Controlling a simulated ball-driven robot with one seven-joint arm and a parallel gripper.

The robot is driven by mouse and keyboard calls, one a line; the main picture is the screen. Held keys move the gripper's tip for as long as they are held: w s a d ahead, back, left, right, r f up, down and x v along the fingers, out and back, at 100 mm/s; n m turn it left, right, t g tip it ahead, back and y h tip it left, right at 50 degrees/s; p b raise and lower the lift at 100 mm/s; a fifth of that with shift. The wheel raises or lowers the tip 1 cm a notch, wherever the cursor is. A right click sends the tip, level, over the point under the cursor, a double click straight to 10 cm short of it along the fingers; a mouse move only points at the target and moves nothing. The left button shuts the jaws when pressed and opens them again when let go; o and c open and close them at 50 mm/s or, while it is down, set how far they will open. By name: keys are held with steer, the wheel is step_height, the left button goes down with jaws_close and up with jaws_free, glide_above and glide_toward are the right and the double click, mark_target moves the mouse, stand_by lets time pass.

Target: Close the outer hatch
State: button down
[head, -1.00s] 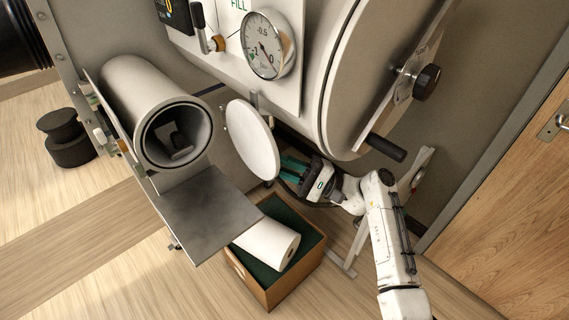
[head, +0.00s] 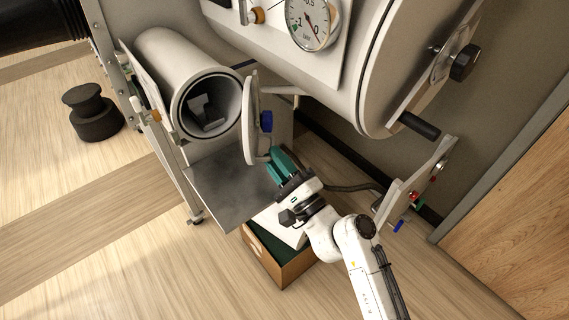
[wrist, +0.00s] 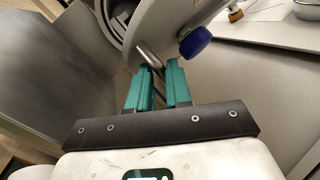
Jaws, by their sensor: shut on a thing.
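The outer hatch (head: 252,118) is a pale round door, seen nearly edge-on in the head view, standing ajar at the right of the open tube mouth (head: 208,104). A blue knob (head: 266,121) is on its face. In the wrist view the hatch (wrist: 186,22) shows with the blue knob (wrist: 195,42) and a metal bar handle (wrist: 150,57). My gripper (head: 276,158) has teal fingers at the hatch's lower edge. In the wrist view my gripper (wrist: 158,78) is shut on the hatch's bar handle. The tube mouth is partly visible behind the hatch.
A grey metal shelf (head: 222,190) lies below the tube mouth. A wooden box (head: 281,267) stands on the floor under my arm. A large drum with a black handle (head: 419,126) and a gauge (head: 312,22) are above. A black spool-shaped object (head: 92,113) stands left on open floor.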

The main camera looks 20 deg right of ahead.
steer(key=shift+w+a+r+m+t+h+b, duration=0.1)
steer(key=shift+a+r+m+t+h+b, duration=0.15)
steer(key=shift+a+h, duration=0.3)
steer(key=shift+w+a+r+m+t+h+b, duration=0.15)
steer(key=shift+a+m+h+b, duration=0.15)
steer(key=shift+a+h, duration=0.25)
steer(key=shift+s, duration=0.1)
steer(key=c, duration=1.2)
jaws_free()
steer(key=shift+o, duration=0.2)
steer(key=shift+f, duration=0.1)
steer(key=shift+f, duration=0.1)
steer(key=shift+s+d+f, duration=0.1)
steer(key=shift+s+f, duration=0.05)
steer(key=shift+s, duration=0.05)
steer(key=b+v, duration=0.4)
steer(key=v, duration=0.6)
steer(key=shift+s+b, duration=0.2)
steer(key=shift+b, duration=0.15)
